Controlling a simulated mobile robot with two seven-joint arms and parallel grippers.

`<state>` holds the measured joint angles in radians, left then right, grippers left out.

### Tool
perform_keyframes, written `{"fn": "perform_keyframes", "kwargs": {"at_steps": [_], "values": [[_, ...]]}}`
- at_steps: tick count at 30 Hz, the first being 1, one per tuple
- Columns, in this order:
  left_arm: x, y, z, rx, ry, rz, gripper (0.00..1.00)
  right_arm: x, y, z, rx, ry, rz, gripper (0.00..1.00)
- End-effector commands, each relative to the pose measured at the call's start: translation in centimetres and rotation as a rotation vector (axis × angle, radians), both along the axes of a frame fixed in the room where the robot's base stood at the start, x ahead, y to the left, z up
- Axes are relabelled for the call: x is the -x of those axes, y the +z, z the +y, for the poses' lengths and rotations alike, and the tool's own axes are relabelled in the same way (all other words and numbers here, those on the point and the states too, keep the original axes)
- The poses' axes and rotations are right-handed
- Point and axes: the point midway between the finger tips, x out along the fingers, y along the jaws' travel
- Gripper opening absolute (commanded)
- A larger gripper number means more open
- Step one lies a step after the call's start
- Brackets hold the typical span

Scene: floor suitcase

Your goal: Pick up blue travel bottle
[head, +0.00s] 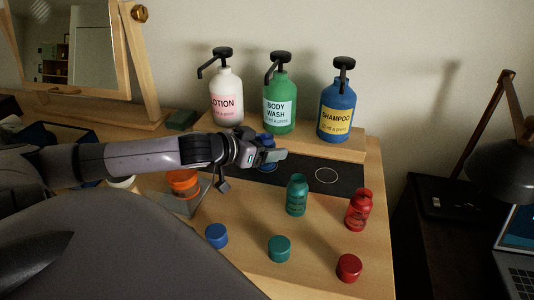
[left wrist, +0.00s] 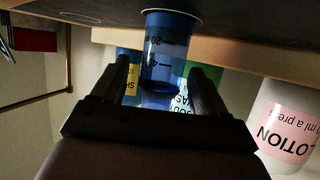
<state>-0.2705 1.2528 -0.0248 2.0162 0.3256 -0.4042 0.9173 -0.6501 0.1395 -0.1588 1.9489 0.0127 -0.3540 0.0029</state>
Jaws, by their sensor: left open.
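The blue travel bottle (head: 267,139) stands on the dark mat in the head view, mostly hidden behind my left gripper (head: 272,155). In the left wrist view, whose picture is upside down, the blue travel bottle (left wrist: 165,50) has level marks on its side. It is between the two open fingers of my left gripper (left wrist: 163,82). I cannot tell whether either finger touches it. My right gripper is in neither view.
Lotion (head: 227,97), body wash (head: 279,103) and shampoo (head: 336,109) pump bottles stand on a raised shelf behind. Green (head: 297,196) and red (head: 359,210) travel bottles stand to the right. Blue (head: 216,235), green (head: 279,248) and red (head: 348,268) caps lie in front.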

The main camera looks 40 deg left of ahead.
Motion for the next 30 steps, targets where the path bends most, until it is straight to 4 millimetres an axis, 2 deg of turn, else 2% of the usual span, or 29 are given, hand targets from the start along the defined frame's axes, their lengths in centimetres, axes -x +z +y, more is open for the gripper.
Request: {"fn": "perform_keyframes", "kwargs": {"at_steps": [5,6,8,9,11,13,14,20,23,30], "values": [[0.0,0.0,0.0,0.000,0.000,0.000,0.74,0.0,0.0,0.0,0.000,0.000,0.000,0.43],[0.0,0.0,0.0,0.000,0.000,0.000,0.67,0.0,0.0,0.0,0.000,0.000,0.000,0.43],[0.0,0.0,0.0,0.000,0.000,0.000,0.48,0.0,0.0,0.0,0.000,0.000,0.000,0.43],[0.0,0.0,0.0,0.000,0.000,0.000,0.35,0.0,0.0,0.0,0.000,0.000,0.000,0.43],[0.0,0.0,0.0,0.000,0.000,0.000,0.18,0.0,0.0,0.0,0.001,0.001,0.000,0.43],[0.0,0.0,0.0,0.000,0.000,0.000,0.18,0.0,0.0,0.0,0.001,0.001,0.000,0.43],[0.0,0.0,0.0,0.000,0.000,0.000,0.13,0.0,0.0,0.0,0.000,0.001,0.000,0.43],[0.0,0.3,0.0,-0.001,0.000,0.000,0.13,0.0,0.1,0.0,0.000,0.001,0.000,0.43],[0.0,1.5,0.0,-0.003,-0.001,-0.001,0.13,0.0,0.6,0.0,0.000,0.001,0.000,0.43],[0.0,6.4,0.0,-0.002,-0.002,0.000,0.13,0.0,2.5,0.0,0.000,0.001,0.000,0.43]]}}
